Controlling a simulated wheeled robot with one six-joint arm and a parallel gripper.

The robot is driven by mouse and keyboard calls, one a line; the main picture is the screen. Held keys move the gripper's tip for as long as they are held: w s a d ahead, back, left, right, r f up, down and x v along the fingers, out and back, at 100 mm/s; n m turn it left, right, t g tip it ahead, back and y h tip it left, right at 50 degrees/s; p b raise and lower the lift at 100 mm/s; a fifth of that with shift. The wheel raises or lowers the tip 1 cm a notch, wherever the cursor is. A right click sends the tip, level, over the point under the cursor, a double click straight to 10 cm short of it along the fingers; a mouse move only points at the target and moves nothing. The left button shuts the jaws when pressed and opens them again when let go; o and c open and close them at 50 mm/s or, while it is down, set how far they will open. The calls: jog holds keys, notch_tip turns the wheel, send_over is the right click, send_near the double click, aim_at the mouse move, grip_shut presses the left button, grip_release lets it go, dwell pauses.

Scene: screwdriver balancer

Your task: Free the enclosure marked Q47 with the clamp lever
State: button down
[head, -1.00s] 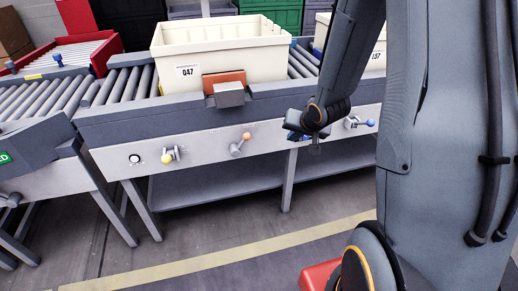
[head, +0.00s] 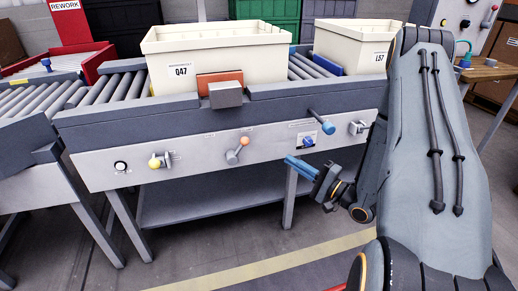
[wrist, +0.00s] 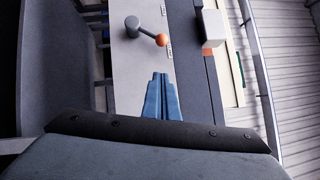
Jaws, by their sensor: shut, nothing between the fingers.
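The cream enclosure marked Q47 (head: 215,62) sits on the roller conveyor. An orange pad with a grey block (head: 226,94) stands against its front face. Below, on the grey front panel, is a lever with an orange ball knob (head: 244,141), tilted up to the right; its label is unreadable. My gripper (head: 290,161) is in front of the panel, right of and below that lever, pointing left. In the wrist view its blue fingers (wrist: 160,76) are shut and empty. The orange knob (wrist: 161,40) shows just beyond the fingertips, with a gap between.
Another cream enclosure, marked L57 (head: 349,46), stands at right on the conveyor. The floor in front is clear, with a yellow stripe (head: 270,270).

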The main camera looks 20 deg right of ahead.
aim_at(238, 150)
jog(key=s+a+x, duration=0.1)
jog(key=a+x, duration=0.1)
jog(key=x, duration=1.1)
jog(key=shift+s+a+r+b, duration=0.15)
jog(key=shift+s+r+b, duration=0.15)
jog(key=shift+b, duration=0.05)
